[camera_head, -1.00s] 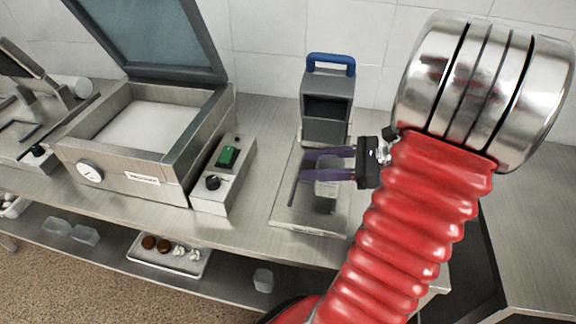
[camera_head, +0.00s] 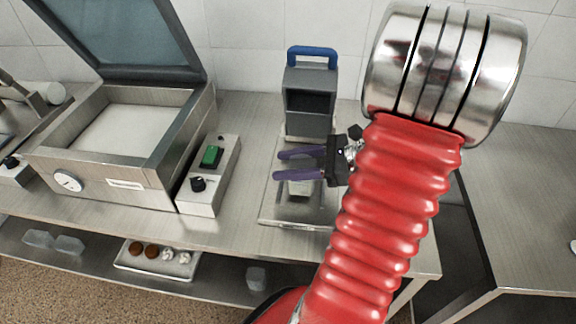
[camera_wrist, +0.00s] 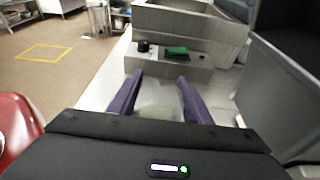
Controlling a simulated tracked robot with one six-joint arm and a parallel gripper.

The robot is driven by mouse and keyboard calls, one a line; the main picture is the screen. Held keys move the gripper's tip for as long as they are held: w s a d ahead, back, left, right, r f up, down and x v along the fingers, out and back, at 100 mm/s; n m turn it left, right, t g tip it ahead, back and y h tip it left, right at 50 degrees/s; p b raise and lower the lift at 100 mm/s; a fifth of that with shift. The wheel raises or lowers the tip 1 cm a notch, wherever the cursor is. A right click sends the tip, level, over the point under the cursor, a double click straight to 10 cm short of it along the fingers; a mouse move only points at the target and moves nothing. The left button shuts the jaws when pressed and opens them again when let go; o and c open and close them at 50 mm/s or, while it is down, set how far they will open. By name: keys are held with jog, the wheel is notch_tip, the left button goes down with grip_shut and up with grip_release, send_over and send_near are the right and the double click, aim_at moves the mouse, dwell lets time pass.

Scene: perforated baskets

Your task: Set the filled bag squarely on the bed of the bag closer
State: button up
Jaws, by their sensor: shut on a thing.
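The bag closer (camera_head: 312,80) is a dark grey block with a blue handle and an open front. Its bed (camera_head: 268,210) is a flat metal plate in front of the block. My gripper (camera_head: 277,164) has two purple fingers, level and pointing left, over the bed. It is shut on the filled bag (camera_head: 301,188), a small translucent bag partly hidden behind the fingers. The bag (camera_wrist: 157,97) also shows between the fingers in the wrist view, with a pale greenish lower part. I cannot tell whether it touches the bed.
A metal chamber machine (camera_head: 90,165) with a raised lid stands left, with a control box (camera_head: 209,178) bearing a green switch beside it. A tray (camera_head: 135,262) with small items and several clear containers lie on the lower shelf. Bare worktop (camera_head: 245,225) lies left of the bed.

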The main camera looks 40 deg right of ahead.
jog(key=shift+w+a+f, duration=0.15)
jog(key=shift+f, duration=0.5)
jog(key=o, duration=1.6)
jog(key=shift+f, duration=0.1)
jog(key=v, duration=1.2)
